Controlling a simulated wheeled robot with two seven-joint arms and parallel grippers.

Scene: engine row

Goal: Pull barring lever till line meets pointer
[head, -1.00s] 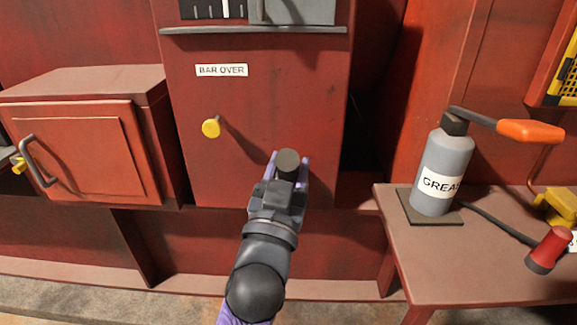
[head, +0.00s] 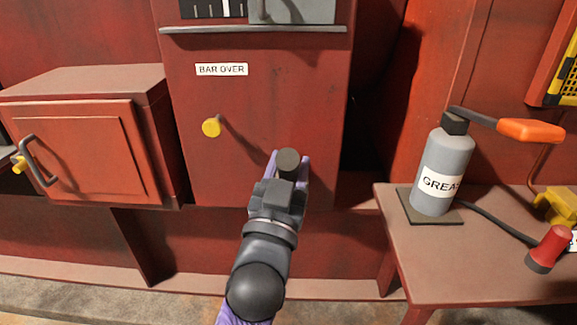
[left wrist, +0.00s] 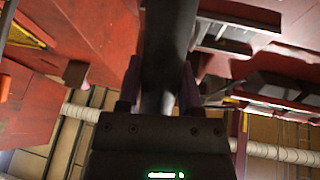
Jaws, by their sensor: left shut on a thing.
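My left gripper (head: 287,172) is shut on the barring lever, whose dark round end (head: 289,159) shows between the purple fingers in front of the red panel. In the left wrist view the dark lever bar (left wrist: 167,45) runs up between the fingers (left wrist: 160,95). The lever's lower part is hidden in the head view. At the top edge a black scale (head: 200,9) with white marks is cut off by the frame; I cannot tell where the pointer stands. My right gripper is not in view.
A "BAR OVER" label (head: 221,69) and a yellow knob (head: 211,127) are on the red panel (head: 250,105). A red box with a handled door (head: 85,150) is at left.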

